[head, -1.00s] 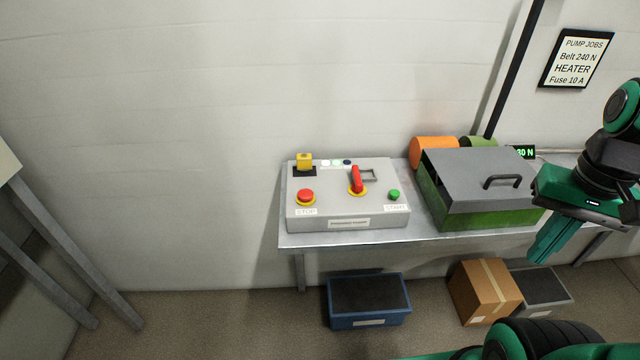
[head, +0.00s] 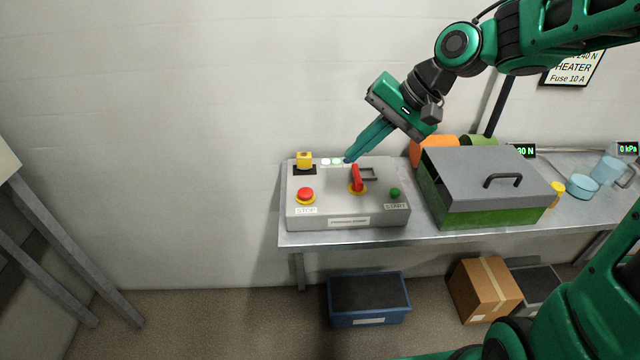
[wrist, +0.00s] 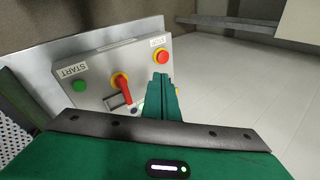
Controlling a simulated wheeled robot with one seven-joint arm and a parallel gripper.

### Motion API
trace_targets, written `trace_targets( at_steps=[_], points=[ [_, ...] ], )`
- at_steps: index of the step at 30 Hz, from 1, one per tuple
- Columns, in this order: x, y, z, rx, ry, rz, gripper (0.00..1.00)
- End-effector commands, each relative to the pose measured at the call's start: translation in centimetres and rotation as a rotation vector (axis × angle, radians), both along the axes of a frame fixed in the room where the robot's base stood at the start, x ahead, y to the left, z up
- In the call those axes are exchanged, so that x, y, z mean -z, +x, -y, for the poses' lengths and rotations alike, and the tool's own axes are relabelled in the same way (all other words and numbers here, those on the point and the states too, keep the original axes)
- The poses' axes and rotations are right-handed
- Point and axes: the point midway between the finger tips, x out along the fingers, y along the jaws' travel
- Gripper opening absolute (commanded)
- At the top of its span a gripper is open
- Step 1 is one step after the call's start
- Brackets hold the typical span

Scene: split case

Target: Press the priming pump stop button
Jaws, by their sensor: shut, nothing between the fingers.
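The stop button (head: 305,194) is a red mushroom head on a yellow collar, above a STOP label, at the left of the grey control box (head: 350,222). In the wrist view the red stop button (wrist: 163,56) lies just beyond my fingertips. A red rotary switch (head: 356,180) on a yellow base sits mid-box, and a green start button (head: 394,193) sits at the right. My gripper (head: 350,158) is shut and empty, above the back of the box, pointing down and left. In the wrist view my fingers (wrist: 162,80) appear between the switch and the stop button, apart from both.
A green case with a grey handled lid (head: 485,185) stands to the right on the metal bench (head: 430,236). A blue crate (head: 369,301) and a cardboard box (head: 484,292) are below.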

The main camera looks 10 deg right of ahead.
Motion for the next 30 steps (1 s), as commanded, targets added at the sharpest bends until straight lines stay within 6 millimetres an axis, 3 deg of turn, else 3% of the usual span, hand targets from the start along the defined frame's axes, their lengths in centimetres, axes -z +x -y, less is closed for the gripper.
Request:
trace_targets(
  at_steps=[8, 24, 30],
  points=[
    [1.2, 0.2, -0.6, 0.002, -0.001, -0.004, 0.00],
    [9.0, 2.0, -5.8, -0.001, -0.003, -0.004, 0.00],
    [10.9, 2.5, -7.0, 0.001, -0.002, -0.001, 0.00]
  ],
)
